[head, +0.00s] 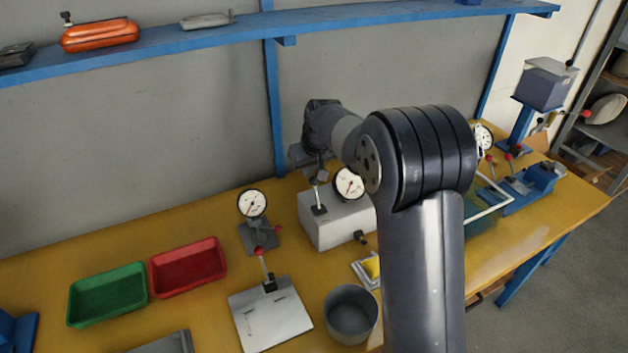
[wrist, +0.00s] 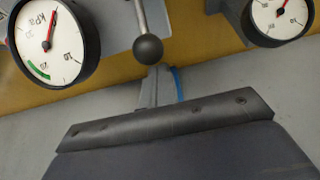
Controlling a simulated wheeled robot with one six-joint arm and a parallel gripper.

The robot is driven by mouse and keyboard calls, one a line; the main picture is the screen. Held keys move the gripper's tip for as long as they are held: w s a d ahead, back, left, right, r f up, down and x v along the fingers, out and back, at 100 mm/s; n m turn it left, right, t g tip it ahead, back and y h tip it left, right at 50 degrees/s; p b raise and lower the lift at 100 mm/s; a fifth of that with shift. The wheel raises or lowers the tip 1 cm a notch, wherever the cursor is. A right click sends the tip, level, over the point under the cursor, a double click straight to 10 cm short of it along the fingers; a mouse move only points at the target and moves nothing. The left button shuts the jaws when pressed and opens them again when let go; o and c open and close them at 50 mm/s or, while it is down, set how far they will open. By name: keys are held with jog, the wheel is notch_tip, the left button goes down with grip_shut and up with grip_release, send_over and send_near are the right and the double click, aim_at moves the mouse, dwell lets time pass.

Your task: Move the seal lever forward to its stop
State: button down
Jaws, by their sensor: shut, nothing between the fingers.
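The seal lever appears to be the thin metal rod (head: 317,193) rising from a pale grey box (head: 338,224) with a round dial gauge (head: 348,183). In the wrist view the lever's dark ball knob (wrist: 148,49) hangs at top centre, with the gauge (wrist: 55,42) to its left. My gripper (head: 318,174) is shut and empty, close above the lever. In the wrist view its narrow fingers (wrist: 155,84) end just by the knob; I cannot tell whether they touch it. In the head view the knob is not clear against my gripper.
A second gauge on a stand (head: 252,205) is to the left. A red-knobbed lever on a white plate (head: 271,315) and a grey cup (head: 351,314) stand in front. Green (head: 108,294) and red (head: 188,267) trays lie left. A blue shelf (head: 230,40) runs above.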

aim_at(316, 193)
jog(key=shift+f, duration=0.55)
jog(key=shift+r, duration=0.1)
jog(key=shift+s+d+r+b, duration=0.25)
jog(key=shift+s+b, duration=0.05)
jog(key=shift+s, duration=0.35)
jog(key=shift+s+d+f+b, duration=0.15)
jog(key=shift+s+d+b, duration=0.2)
jog(key=shift+s, duration=0.45)
